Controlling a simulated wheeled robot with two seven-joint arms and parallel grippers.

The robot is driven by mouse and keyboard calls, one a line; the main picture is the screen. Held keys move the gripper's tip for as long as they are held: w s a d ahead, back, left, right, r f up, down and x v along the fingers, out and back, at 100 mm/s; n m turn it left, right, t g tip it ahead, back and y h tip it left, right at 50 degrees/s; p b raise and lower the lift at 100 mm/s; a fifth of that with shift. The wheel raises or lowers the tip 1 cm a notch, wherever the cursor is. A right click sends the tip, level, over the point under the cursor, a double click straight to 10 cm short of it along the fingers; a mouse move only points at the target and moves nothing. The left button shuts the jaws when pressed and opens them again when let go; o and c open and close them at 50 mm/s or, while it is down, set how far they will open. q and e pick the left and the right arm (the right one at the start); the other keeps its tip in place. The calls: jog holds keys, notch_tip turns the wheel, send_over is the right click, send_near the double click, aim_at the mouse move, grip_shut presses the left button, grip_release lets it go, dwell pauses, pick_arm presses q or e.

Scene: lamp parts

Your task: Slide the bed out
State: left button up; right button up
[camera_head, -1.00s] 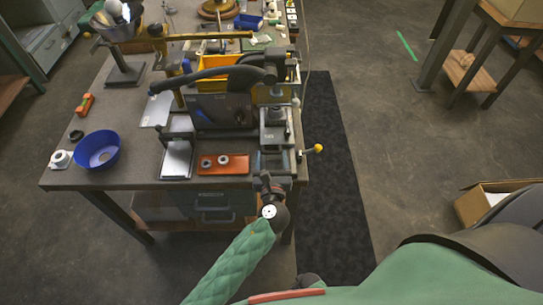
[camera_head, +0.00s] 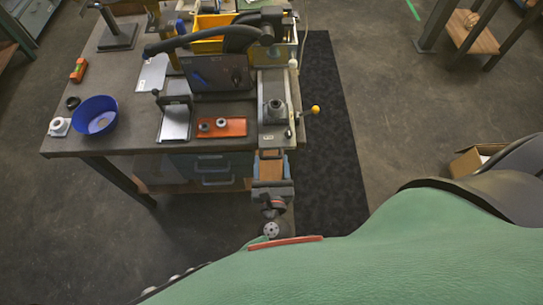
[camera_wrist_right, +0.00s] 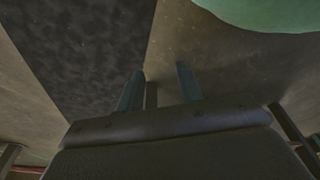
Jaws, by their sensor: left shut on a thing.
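The bed (camera_head: 267,133), a narrow grey plate carrying a dark upright post (camera_head: 276,110), lies at the right front of the bench machine (camera_head: 222,75). Its near end is at the bench's front edge. My left gripper (camera_head: 270,154) is shut on the near end of the bed, just in front of that edge. The exact contact is small and partly hidden. My right gripper (camera_wrist_right: 159,84) shows only in the right wrist view. Its fingers are apart and nothing lies between them, with floor and a dark mat beyond.
A yellow-knobbed lever (camera_head: 315,109) sticks out to the right of the bench. An orange tray (camera_head: 221,127) with small parts and a blue bowl (camera_head: 97,117) stand to the left. A dark mat (camera_head: 320,120) lies on the floor at the right. An open carton (camera_head: 472,160) stands far right.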

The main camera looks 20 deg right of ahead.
pick_arm(q)
jog(key=shift+a, duration=0.1)
pick_arm(e)
jog(key=shift+w+d, duration=0.1)
pick_arm(q)
jog(key=o, duration=1.2)
jog(key=shift+s, duration=0.1)
jog(key=shift+c, duration=0.2)
jog(key=b+v, duration=0.3)
jog(key=v, duration=0.5)
pick_arm(e)
notch_tip(320, 180, up, 6)
jog(key=w+a, duration=0.2)
jog(key=a, duration=0.1)
pick_arm(q)
jog(key=shift+a, duration=0.15)
pick_arm(e)
jog(key=shift+d, duration=0.1)
